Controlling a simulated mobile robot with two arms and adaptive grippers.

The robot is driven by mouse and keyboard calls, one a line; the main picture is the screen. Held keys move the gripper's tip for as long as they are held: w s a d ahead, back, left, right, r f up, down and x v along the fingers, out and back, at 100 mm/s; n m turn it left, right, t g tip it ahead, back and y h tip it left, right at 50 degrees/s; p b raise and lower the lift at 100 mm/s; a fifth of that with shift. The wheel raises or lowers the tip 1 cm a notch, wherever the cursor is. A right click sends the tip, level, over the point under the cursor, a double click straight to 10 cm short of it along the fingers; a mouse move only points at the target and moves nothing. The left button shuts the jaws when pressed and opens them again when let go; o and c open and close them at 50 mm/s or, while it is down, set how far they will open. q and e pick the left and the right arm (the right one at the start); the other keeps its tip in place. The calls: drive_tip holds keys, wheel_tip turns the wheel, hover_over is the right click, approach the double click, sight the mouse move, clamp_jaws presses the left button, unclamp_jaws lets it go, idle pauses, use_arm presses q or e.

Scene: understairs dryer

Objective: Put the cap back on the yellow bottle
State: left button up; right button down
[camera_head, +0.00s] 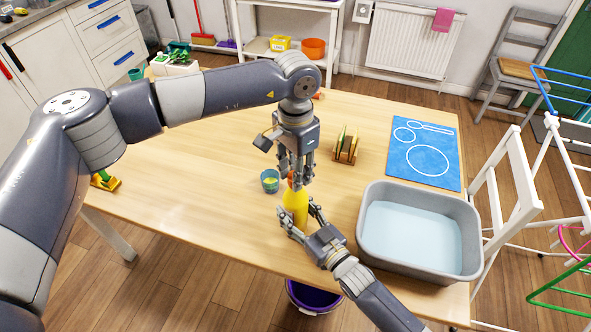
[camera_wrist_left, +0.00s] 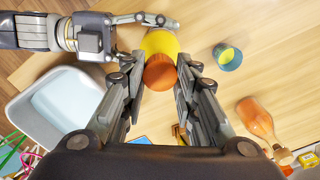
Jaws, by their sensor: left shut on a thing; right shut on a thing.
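The yellow bottle (camera_head: 295,207) stands upright near the front edge of the wooden table. My right gripper (camera_head: 300,217) is shut around its body from the front right. In the left wrist view the bottle (camera_wrist_left: 160,42) shows beyond an orange-brown cap (camera_wrist_left: 160,72). My left gripper (camera_head: 295,182) points down over the bottle's top, shut on the cap; its fingers flank the cap in the left wrist view (camera_wrist_left: 160,85). The cap is in line with the bottle's top. My fingers hide the join, so I cannot tell whether the cap touches the neck.
A teal cup (camera_head: 270,181) with yellow contents stands close left of the bottle. A grey basin (camera_head: 369,225) sits at the right front. A wooden rack (camera_head: 346,147) and a blue mat (camera_head: 447,168) lie behind. An orange bottle (camera_wrist_left: 258,118) shows in the left wrist view.

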use_arm(q)
drive_tip(key=o, duration=0.7)
drive_tip(key=shift+c, duration=0.2)
drive_tip(key=shift+r, duration=0.1)
drive_tip(key=shift+r, duration=2.2)
drive_tip(key=shift+c, duration=0.4)
